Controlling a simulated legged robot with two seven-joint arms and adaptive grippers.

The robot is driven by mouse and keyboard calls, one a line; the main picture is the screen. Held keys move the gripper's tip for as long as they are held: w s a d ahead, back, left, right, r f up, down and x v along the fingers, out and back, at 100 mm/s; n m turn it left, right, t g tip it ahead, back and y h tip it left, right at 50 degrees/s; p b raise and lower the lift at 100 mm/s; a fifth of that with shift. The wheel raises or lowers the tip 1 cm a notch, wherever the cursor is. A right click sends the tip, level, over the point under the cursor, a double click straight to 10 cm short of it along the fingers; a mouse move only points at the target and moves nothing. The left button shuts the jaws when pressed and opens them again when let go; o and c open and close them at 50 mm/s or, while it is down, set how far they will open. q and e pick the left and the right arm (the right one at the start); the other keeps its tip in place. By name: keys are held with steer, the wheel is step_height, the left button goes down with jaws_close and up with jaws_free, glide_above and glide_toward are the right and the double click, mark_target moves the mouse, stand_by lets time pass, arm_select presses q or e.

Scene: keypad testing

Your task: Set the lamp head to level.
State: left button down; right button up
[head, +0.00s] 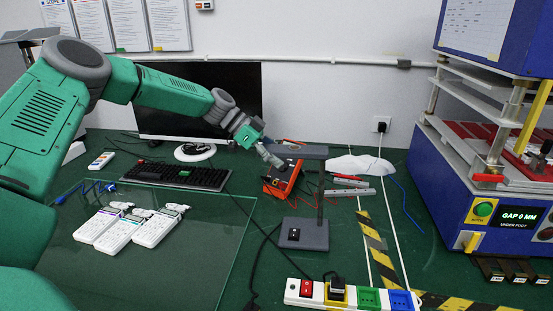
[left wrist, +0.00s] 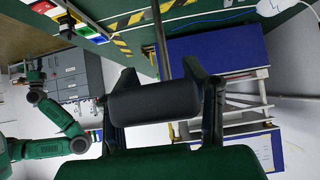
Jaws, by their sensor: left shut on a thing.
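My left gripper (head: 273,158) comes from the left and is shut on the left end of the lamp head. In the left wrist view the dark lamp head (left wrist: 155,102) sits between both fingers of the left gripper (left wrist: 160,85). My other green arm (left wrist: 60,118) shows small in the left wrist view; its gripper is too small to read.
A red-orange meter (head: 284,180) with leads lies behind the lamp. A power strip (head: 345,295) lies in front. A blue press (head: 490,205) stands at right, beyond striped tape. Several white keypads (head: 120,230) lie at left, near a keyboard (head: 178,175) and monitor (head: 200,90).

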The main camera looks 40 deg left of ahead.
arm_select(q)
steer(key=shift+d, duration=0.1)
steer(key=c, duration=1.3)
jaws_free()
steer(key=shift+r, duration=0.1)
steer(key=o, duration=0.5)
steer(key=shift+a, duration=0.25)
steer(key=shift+c, duration=0.2)
steer(key=shift+a, duration=0.15)
steer(key=shift+s+a+r, duration=0.1)
steer(key=shift+a+r, duration=0.05)
steer(key=shift+r, duration=0.1)
steer(key=v, duration=1.1)
steer(key=shift+a+f, duration=0.2)
steer(key=shift+a, duration=0.1)
steer(key=shift+s, duration=0.1)
